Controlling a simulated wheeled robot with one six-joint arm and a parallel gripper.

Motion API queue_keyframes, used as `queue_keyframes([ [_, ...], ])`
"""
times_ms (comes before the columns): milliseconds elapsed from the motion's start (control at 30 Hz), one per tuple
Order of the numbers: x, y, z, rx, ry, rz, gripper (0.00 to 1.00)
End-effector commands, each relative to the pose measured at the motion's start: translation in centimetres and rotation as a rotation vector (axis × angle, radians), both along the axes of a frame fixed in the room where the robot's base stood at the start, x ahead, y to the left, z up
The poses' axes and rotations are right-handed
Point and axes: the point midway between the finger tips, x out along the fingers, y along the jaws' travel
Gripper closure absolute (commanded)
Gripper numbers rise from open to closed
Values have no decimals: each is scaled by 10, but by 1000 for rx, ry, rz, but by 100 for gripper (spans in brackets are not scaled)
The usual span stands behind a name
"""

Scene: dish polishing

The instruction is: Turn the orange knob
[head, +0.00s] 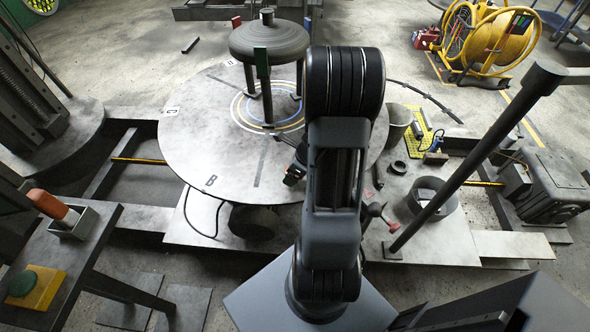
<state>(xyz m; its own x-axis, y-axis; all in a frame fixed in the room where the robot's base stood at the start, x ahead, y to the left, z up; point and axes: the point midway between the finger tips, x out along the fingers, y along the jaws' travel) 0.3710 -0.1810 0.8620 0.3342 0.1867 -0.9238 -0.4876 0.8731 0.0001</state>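An orange knob (47,203) with a long, rounded shape sticks up at a tilt from a small grey metal box (80,222). The box is on the dark stand at the left edge of the head view. My arm rises in the middle of the view and reaches over the round table. My gripper (293,178) shows only in part beside the arm, above the table's near part. It is well to the right of the knob and apart from it. My arm hides the rest of it, so I cannot tell whether it is open or shut.
A green button on a yellow plate (50,290) is below the knob on the same stand. The round table (190,130) carries a grey dish on legs (270,42). A dark slanted post (470,155) stands at right. A yellow hose reel (500,40) is at the back.

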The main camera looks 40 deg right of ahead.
Motion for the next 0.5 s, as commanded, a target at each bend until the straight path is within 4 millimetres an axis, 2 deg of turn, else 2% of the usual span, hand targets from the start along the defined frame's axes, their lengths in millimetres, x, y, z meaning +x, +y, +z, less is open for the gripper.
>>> queue_keyframes([
  [167,-1,0,3,0,0,1,11],
  [267,-3,-2,12,-2,-2,-1,11],
  [500,-18,-12,55,-5,-4,-1,11],
])
